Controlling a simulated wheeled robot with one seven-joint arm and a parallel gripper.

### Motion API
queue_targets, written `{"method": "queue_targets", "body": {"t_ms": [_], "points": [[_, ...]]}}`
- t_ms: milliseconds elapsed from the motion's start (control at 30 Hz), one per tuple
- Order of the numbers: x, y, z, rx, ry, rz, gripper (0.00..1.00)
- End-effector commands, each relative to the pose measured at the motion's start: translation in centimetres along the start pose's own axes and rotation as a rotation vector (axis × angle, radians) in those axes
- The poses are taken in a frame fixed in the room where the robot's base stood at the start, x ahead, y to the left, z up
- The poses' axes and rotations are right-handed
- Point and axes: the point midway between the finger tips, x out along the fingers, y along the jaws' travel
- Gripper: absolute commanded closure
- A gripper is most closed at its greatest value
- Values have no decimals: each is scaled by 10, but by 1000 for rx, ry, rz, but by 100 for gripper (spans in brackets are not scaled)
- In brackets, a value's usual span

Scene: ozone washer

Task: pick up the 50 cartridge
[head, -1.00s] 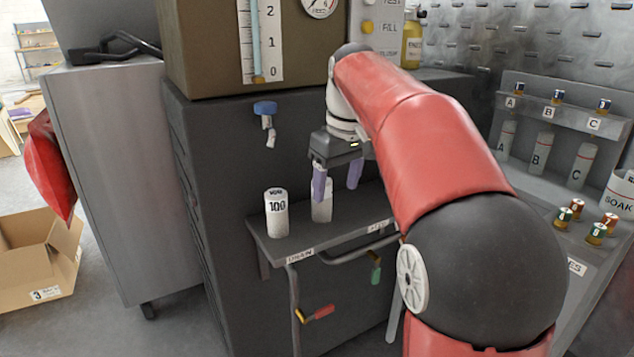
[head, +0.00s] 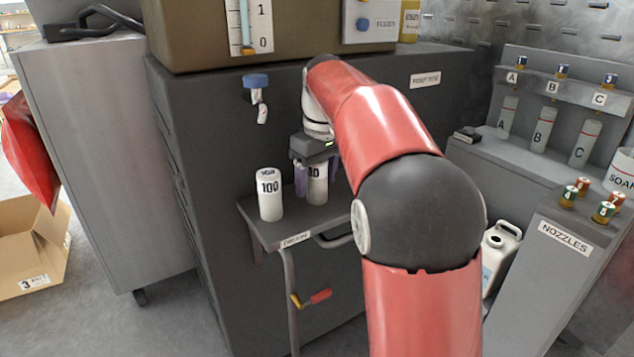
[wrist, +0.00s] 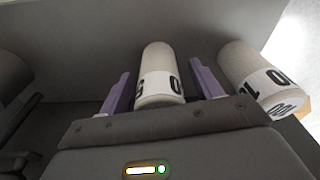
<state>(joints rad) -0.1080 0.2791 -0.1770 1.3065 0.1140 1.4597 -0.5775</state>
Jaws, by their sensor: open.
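The 50 cartridge is a white cylinder with a black-numbered label. In the head view the 50 cartridge (head: 317,188) stands on the small shelf, partly hidden by my gripper. In the wrist view the same cartridge (wrist: 160,75) lies between the two purple fingers, with a gap on each side. My gripper (head: 316,182) is open around it; its fingers also show in the wrist view (wrist: 162,88). The 100 cartridge (head: 270,196) stands upright just left of my gripper, and in the wrist view it is outside the right finger (wrist: 255,78).
The shelf (head: 290,232) has a DRAIN label on its front edge. A blue-topped tap (head: 256,84) hangs above the 100 cartridge. A red-handled valve (head: 318,297) is below. A nozzle stand (head: 563,240) and a white jug (head: 497,255) are at the right.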

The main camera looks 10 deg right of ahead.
Motion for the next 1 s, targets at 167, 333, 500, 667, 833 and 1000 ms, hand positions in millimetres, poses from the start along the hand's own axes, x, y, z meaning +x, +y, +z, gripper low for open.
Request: {"method": "queue_targets", "body": {"t_ms": [167,333,500,667,833,1000], "points": [[0,0,0,0,1,0,35],[0,0,0,0,1,0,52],[0,0,0,0,1,0,75],[0,0,0,0,1,0,86],[0,0,0,0,1,0,86],[-6,-1,0,0,2,1,86]]}}
